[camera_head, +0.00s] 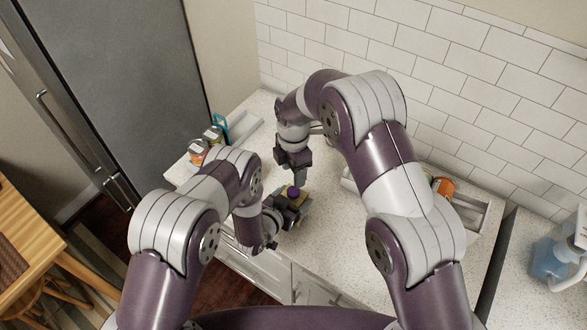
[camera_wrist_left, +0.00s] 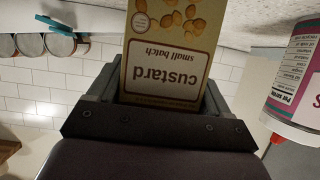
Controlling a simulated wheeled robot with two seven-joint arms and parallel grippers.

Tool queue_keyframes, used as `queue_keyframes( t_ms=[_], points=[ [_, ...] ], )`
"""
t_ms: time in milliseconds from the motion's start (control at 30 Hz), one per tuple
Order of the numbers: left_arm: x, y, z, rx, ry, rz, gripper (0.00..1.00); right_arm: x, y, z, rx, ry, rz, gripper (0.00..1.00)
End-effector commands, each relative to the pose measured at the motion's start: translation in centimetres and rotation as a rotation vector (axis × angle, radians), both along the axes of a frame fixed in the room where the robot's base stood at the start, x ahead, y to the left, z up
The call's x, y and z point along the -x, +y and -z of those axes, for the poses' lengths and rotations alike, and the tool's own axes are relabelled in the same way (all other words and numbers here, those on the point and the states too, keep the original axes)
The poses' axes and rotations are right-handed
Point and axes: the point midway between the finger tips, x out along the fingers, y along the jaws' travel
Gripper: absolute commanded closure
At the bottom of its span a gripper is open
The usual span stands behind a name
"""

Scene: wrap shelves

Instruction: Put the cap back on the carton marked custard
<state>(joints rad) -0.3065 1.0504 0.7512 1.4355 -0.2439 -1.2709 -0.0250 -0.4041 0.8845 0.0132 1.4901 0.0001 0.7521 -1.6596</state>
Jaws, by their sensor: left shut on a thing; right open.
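The yellow carton marked custard (camera_wrist_left: 175,65) shows upside down in the left wrist view. My left gripper (camera_wrist_left: 158,98) is shut around it. In the head view, the carton (camera_head: 302,197) is small and partly hidden by my left gripper (camera_head: 290,208). A small round purple thing that looks like the cap (camera_head: 293,191) shows at the carton's top. I cannot tell whether it is seated there. My right gripper (camera_head: 299,178) points down just above it and is open. Its fingertips are too small to make out clearly.
Cans (camera_head: 198,151) and a teal-handled thing (camera_head: 220,124) stand at the counter's left. An orange can (camera_head: 443,186) stands at a tray on the right. A white and pink bottle (camera_wrist_left: 297,75) is close beside the left gripper. The middle front of the counter (camera_head: 345,235) is clear.

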Motion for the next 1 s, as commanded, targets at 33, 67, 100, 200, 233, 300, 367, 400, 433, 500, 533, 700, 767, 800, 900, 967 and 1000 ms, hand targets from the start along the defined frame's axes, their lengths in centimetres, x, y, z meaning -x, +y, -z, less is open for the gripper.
queue_keyframes(
  t_ms=[33,67,100,200,233,300,367,400,433,500,533,700,767,800,900,967,1000],
  points=[
    [0.0,0.0,0.1,-0.001,0.002,0.0,1.0,0.0,0.0,0.0,0.001,0.001,-0.117,0.43],
    [0.0,0.0,0.1,-0.001,0.002,0.0,1.0,0.0,0.0,0.0,0.001,0.001,-0.19,0.43],
    [0.0,0.0,0.1,-0.001,0.002,0.0,1.0,0.0,0.0,0.0,0.001,0.001,-0.275,0.43],
    [0.0,0.0,0.1,-0.001,0.002,0.0,1.0,0.0,0.0,0.0,0.001,0.002,-0.42,0.43],
    [0.0,0.0,0.1,-0.001,0.002,0.0,1.0,0.0,0.0,0.0,0.001,0.002,-0.446,0.43],
    [0.0,0.0,0.1,-0.001,0.002,0.0,1.0,0.0,0.0,0.0,0.001,0.002,-0.483,0.43],
    [0.0,0.0,0.1,-0.001,0.002,0.0,1.0,0.0,0.0,0.0,0.001,0.002,-0.493,0.43],
    [0.0,0.0,0.1,-0.001,0.002,0.0,1.0,0.0,0.0,0.0,0.001,0.002,-0.493,0.43],
    [0.0,0.0,0.1,-0.001,0.002,0.0,1.0,0.0,0.0,0.0,0.001,0.002,-0.493,0.43],
    [0.0,0.0,0.1,-0.001,0.002,0.0,1.0,0.0,0.0,0.0,0.001,0.002,-0.492,0.43],
    [0.0,0.0,0.1,-0.001,0.002,0.0,1.0,0.0,0.0,0.0,0.001,0.002,-0.492,0.43],
    [0.0,0.0,0.1,-0.001,0.002,0.0,1.0,0.0,0.0,0.7,0.001,0.003,-0.491,0.43],
    [0.0,0.0,0.1,-0.001,0.002,0.0,1.0,0.1,0.0,1.5,0.001,0.005,-0.49,0.43],
    [0.0,0.0,0.1,-0.001,0.002,0.0,1.0,0.1,0.0,2.1,0.002,0.004,-0.49,0.43],
    [0.0,0.0,0.1,-0.001,0.002,0.0,1.0,0.1,0.0,3.8,0.002,0.004,-0.49,0.43],
    [0.0,0.0,0.1,-0.001,0.002,0.0,1.0,0.1,0.0,4.8,0.002,0.004,-0.49,0.43],
    [0.0,0.0,0.1,-0.001,0.002,0.0,1.0,0.1,0.0,5.5,0.002,0.004,-0.489,0.43]
  ],
)
